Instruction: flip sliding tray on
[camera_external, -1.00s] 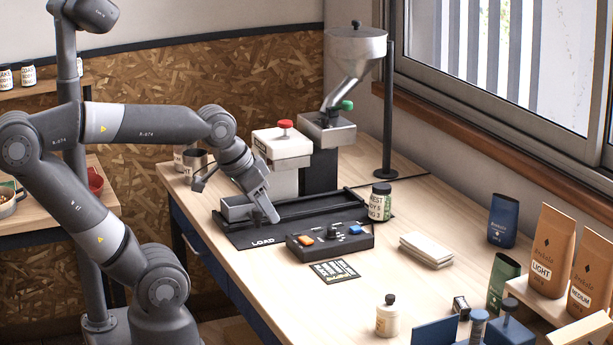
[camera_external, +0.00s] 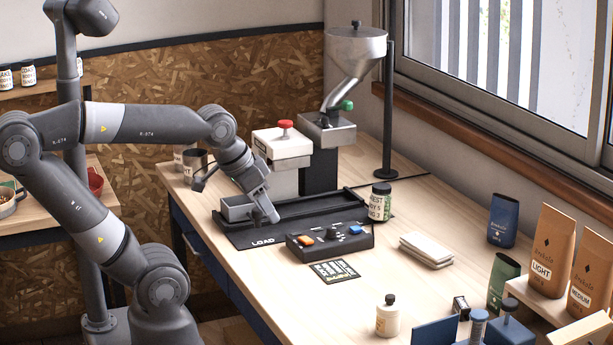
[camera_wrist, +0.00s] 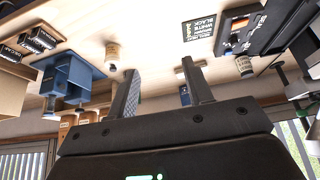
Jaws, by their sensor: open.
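The sliding tray (camera_external: 234,207) is a small grey open box at the left, LOAD end of a black rail base (camera_external: 313,207) on the bench. In the external view my gripper (camera_external: 266,217) points down over the rail base, just right of the tray and partly in front of it. I cannot tell whether it touches the tray. In the wrist view the two fingers (camera_wrist: 160,68) are apart with nothing between them; the tray does not show clearly there. A black control box (camera_external: 330,241) with an orange button, a dark knob and a blue button sits in front of the rail.
A white press with a red knob (camera_external: 284,142) and a hopper (camera_external: 355,58) stand behind the rail. A labelled jar (camera_external: 380,202) is at its right end. A flat card (camera_external: 335,272) and a pale stack (camera_external: 426,250) lie nearer. Bench between them is clear.

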